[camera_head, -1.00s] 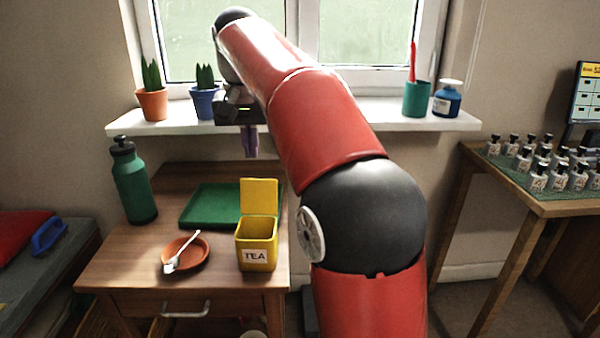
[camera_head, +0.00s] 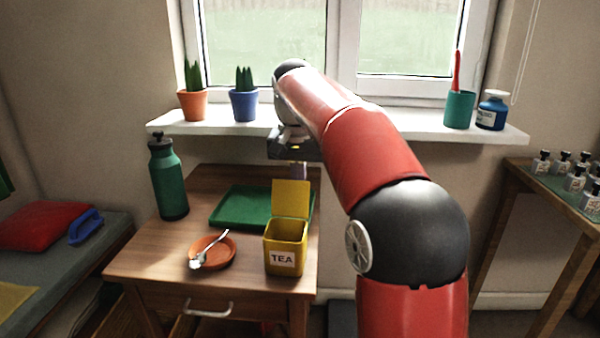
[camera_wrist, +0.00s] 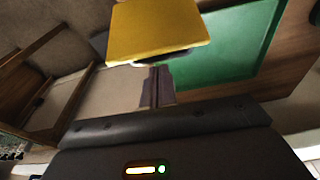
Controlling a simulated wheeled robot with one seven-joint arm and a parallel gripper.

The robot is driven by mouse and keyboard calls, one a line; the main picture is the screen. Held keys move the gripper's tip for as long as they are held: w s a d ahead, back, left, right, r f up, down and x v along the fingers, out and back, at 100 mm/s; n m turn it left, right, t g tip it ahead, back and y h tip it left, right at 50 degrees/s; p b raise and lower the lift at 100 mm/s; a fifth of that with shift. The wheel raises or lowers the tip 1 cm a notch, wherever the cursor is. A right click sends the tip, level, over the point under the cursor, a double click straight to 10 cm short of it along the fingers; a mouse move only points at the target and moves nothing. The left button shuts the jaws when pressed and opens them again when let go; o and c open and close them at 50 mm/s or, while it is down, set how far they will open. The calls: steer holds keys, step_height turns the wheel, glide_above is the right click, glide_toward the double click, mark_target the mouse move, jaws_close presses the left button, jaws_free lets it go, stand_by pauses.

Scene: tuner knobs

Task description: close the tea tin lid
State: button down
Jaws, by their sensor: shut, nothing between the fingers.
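The yellow tea tin (camera_head: 286,248) stands upright on the wooden cabinet near its right edge, with a TEA label on its front. Its lid (camera_head: 291,199) stands raised at the back edge, so the tin is open. In the wrist view the yellow lid (camera_wrist: 158,27) fills the top middle, just beyond the fingertips. My gripper (camera_head: 299,170) is behind and above the lid, fingers pointing down. It also shows in the wrist view (camera_wrist: 155,72), with its fingers together and nothing between them. I cannot tell whether the fingertips touch the lid.
A green tray (camera_head: 236,206) lies behind the tin. An orange dish (camera_head: 217,256) with a spoon and a green bottle (camera_head: 168,180) stand to the left. The windowsill (camera_head: 400,131) with potted plants lies behind my arm. A table with small bottles (camera_head: 575,178) is at the right.

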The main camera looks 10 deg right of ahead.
steer(key=shift+s+a+r, duration=0.25)
steer(key=shift+s+r, duration=0.05)
steer(key=shift+s, duration=0.35)
